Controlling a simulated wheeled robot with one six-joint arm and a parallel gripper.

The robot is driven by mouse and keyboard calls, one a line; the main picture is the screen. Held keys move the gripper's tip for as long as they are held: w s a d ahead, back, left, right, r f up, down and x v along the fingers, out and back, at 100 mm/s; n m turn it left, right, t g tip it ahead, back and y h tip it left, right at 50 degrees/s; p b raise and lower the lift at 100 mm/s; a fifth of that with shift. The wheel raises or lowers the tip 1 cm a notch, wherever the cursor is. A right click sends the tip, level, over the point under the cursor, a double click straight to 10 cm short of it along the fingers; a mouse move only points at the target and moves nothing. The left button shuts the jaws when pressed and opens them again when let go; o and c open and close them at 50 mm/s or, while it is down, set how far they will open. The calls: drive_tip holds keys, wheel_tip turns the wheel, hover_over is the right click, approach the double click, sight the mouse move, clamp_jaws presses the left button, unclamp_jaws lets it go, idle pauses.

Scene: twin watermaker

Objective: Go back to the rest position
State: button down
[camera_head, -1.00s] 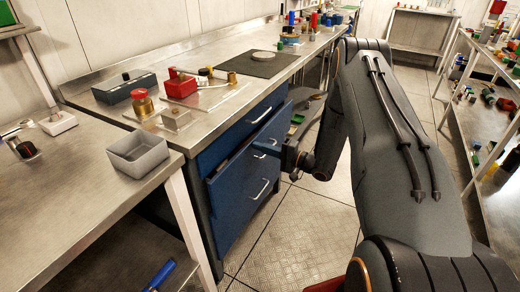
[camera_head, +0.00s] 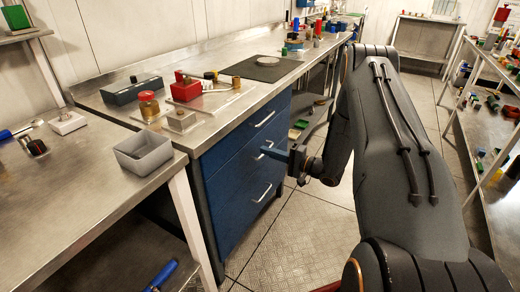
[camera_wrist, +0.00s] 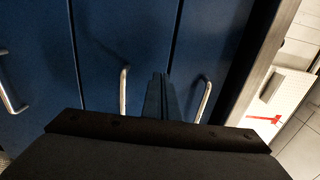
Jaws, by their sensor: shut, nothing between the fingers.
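My gripper (camera_head: 268,152) is shut and empty, its blue fingers pointing left toward the front of the blue drawer cabinet (camera_head: 225,205). In the wrist view the shut fingers (camera_wrist: 159,78) show in front of the blue drawer fronts (camera_wrist: 110,40), between two metal handles (camera_wrist: 123,92) (camera_wrist: 203,100). In the head view the fingers overlap the middle handle's area; I cannot tell the exact gap. The drawer fronts look flush. My arm stretches forward along the right of the head view.
A grey bin (camera_head: 143,155) stands on the nearer table. Shelves (camera_head: 480,130) line the right. Floor (camera_head: 315,225) beside the cabinet is clear.

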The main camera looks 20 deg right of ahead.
drive_tip(key=v, duration=0.9)
drive_tip(key=w+a+r+n+h, duration=0.1)
drive_tip(key=w+r+n+h, duration=0.1)
drive_tip(key=w+r+h, duration=0.3)
wheel_tip(320, 180, up, 4)
drive_tip(key=s+n+g+h+p, duration=0.1)
drive_tip(key=s+n+g+h, duration=0.1)
drive_tip(key=s+g+h, duration=0.3)
drive_tip(key=s+a+r+n+g, duration=0.1)
drive_tip(key=s+a+r+g, duration=0.1)
drive_tip(key=s, duration=0.8)
drive_tip(key=s+a+r+n+g+h+p, duration=0.1)
drive_tip(key=s+a+r+n+g, duration=0.1)
drive_tip(key=s+a, duration=0.5)
drive_tip(key=s+a+r+n+g+h+p, duration=0.1)
drive_tip(key=s+a+r+g, duration=0.3)
drive_tip(key=s, duration=0.9)
drive_tip(key=shift+a+r+n, duration=0.35)
drive_tip(key=shift+r+n, duration=0.05)
drive_tip(key=shift+n, duration=0.2)
